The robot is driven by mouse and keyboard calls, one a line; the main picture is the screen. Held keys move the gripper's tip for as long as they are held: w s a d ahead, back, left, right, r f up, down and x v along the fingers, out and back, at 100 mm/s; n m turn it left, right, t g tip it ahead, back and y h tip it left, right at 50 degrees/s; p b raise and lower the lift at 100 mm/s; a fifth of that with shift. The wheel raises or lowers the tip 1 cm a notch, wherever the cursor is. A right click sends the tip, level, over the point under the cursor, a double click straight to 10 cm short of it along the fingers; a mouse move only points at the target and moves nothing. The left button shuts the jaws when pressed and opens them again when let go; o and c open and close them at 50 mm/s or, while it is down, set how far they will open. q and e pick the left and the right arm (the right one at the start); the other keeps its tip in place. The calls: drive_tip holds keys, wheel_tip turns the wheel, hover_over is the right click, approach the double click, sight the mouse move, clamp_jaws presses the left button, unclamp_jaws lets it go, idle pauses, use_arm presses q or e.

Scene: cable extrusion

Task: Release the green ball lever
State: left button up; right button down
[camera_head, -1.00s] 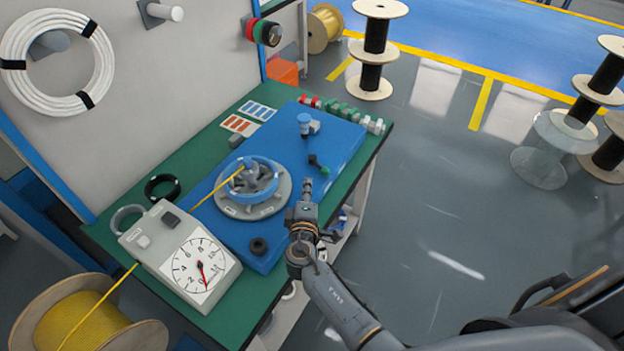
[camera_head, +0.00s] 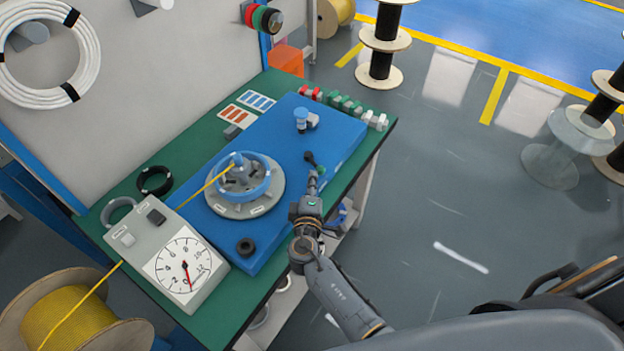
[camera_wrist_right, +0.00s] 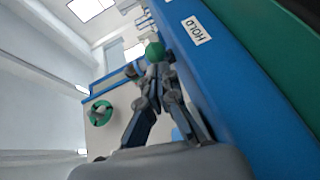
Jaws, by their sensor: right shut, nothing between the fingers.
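The green ball lever sits at the right edge of the blue machine plate. Its green ball (camera_head: 321,171) is partly behind my right gripper (camera_head: 313,182), and its dark end (camera_head: 308,157) points up and left. In the right wrist view the green ball (camera_wrist_right: 155,51) is just beyond the tips of my right gripper (camera_wrist_right: 157,70). The fingers are together and hold nothing. I cannot tell whether the tips touch the ball. My left gripper is not in view.
The blue plate (camera_head: 335,150) carries a round coiling drum (camera_head: 250,204) with a blue ring and a blue-topped post (camera_head: 301,118). A dial gauge box (camera_head: 167,262) stands at the left. A HOLD label (camera_wrist_right: 196,30) is near the lever. Open floor lies to the right.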

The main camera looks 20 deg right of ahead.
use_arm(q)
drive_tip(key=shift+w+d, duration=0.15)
use_arm(e)
drive_tip(key=shift+s+d+n+y, duration=0.1)
drive_tip(key=shift+d+n+y, duration=0.2)
